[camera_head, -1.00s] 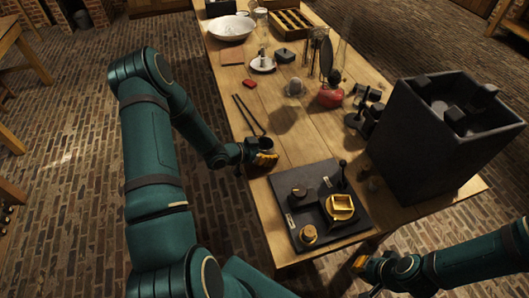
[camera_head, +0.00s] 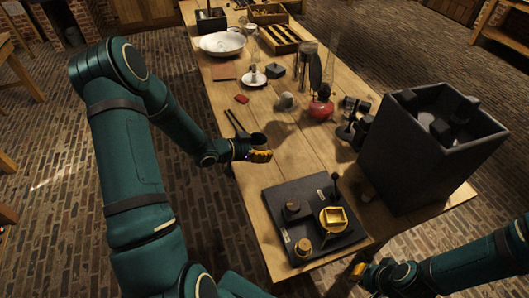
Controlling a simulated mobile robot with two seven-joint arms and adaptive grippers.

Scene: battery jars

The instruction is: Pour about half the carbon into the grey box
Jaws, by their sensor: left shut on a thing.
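My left gripper (camera_head: 260,154) is above the left part of the table, shut on a small dark cup (camera_head: 259,140). The cup looks roughly upright; its contents cannot be made out. A large dark grey box (camera_head: 415,175), open at the top, stands on the right side of the table with several dark blocks inside. It is well to the right of my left gripper. My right gripper (camera_head: 358,271) is low at the front edge of the table, partly hidden by its own arm; its opening cannot be seen. No loose carbon can be told apart.
A dark board (camera_head: 350,236) with brass fittings lies at the near end. A red pot (camera_head: 320,110), a white saucer (camera_head: 245,82), a white bowl (camera_head: 222,44) and a slotted wooden tray (camera_head: 279,50) stand further back. Bare wood shows between the board and the red pot.

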